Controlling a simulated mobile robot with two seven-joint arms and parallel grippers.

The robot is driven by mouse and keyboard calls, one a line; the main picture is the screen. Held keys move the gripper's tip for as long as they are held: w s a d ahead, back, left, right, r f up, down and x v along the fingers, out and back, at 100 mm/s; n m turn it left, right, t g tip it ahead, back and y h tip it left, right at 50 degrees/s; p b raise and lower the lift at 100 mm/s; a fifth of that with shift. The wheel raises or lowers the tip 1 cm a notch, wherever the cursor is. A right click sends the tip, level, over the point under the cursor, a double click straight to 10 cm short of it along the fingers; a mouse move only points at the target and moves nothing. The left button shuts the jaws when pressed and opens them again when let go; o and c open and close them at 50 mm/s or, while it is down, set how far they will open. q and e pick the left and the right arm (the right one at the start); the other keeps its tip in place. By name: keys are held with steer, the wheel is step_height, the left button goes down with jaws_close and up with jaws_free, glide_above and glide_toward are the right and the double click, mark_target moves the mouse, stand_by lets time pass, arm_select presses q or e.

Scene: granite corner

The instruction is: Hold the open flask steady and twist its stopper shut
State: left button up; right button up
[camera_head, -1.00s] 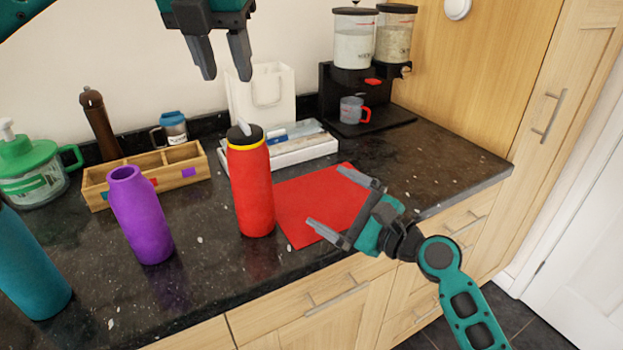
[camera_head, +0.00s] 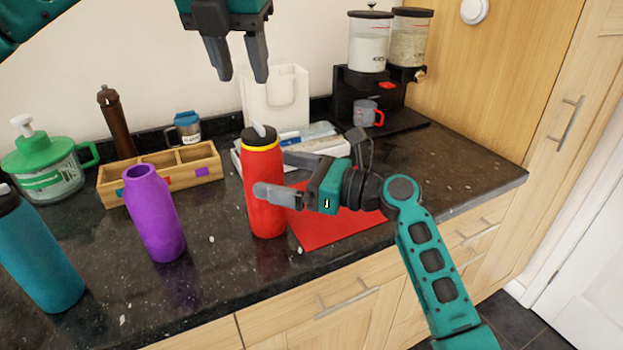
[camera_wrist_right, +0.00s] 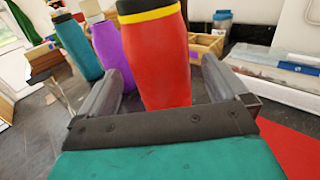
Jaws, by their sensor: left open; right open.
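A red flask (camera_head: 263,190) with a yellow ring and a black stopper (camera_head: 259,137) stands upright on the dark counter. In the right wrist view the red flask (camera_wrist_right: 160,62) stands between the two fingers. My right gripper (camera_head: 276,175) is open at the flask's upper body, with a finger to either side; I cannot tell if they touch it. My left gripper (camera_head: 243,78) is open and empty, above the flask. A purple flask (camera_head: 154,215) with an open mouth and no stopper on it stands to the left. The flask's far side is hidden.
A teal bottle (camera_head: 38,255) stands at the far left. A wooden box (camera_head: 205,172), a green-lidded jar (camera_head: 45,165) and a white tray (camera_head: 325,152) stand behind. A red mat (camera_head: 340,230) lies right of the flask.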

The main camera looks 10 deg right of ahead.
mark_target(254, 169)
steer(key=x, duration=0.6)
